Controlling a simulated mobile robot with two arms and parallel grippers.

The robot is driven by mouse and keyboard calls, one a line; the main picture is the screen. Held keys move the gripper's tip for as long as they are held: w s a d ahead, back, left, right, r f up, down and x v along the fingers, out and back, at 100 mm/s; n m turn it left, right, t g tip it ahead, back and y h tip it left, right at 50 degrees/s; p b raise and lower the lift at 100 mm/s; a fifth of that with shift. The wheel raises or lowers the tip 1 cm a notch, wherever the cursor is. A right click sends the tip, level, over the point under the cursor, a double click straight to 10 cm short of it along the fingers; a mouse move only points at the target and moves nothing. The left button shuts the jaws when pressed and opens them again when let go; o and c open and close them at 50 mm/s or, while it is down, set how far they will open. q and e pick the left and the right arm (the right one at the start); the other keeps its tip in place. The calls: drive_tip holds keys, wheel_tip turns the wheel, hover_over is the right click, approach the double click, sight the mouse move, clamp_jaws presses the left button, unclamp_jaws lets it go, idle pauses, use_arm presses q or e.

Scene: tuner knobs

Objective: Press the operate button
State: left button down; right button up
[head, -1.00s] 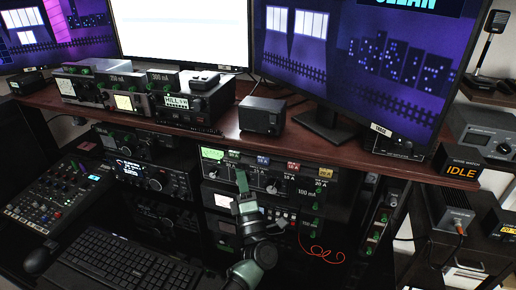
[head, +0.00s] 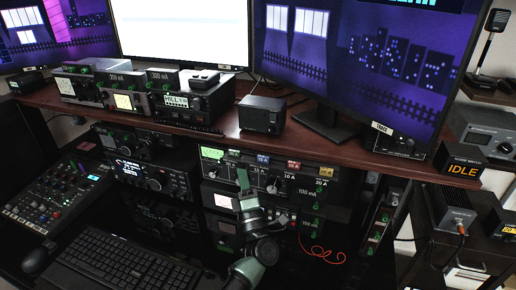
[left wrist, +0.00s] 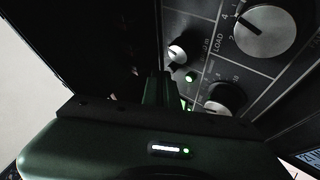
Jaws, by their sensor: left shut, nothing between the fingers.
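A black amplifier panel (head: 263,173) with dials, knobs and small labels stands below the desk shelf. My left gripper (head: 242,178) is shut and empty, its fingertips in front of the left part of this panel. In the left wrist view the dark green fingers (left wrist: 165,90) point at the panel beside a large LOAD knob (left wrist: 264,31) and smaller knobs. A small green light (left wrist: 190,77) glows just right of the fingers. I cannot make out which control is the operate button, or whether the fingers touch the panel. My right gripper is not in view.
A small box display (head: 463,169) at the right reads IDLE. Radios (head: 150,176) stand left of the panel, with a mixer (head: 58,200) and keyboard (head: 125,262) before them. Monitors (head: 355,60) stand on the wooden shelf (head: 310,140). A red wire (head: 320,253) hangs right of my arm.

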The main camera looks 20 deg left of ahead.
use_arm(q)
drive_tip(key=shift+w, duration=0.15)
drive_tip(key=shift+s, duration=0.6)
drive_tip(key=s+p, duration=0.2)
drive_tip(key=s, duration=0.4)
drive_tip(key=shift+d+p, duration=0.2)
drive_tip(key=shift+p, duration=0.2)
idle(0.4)
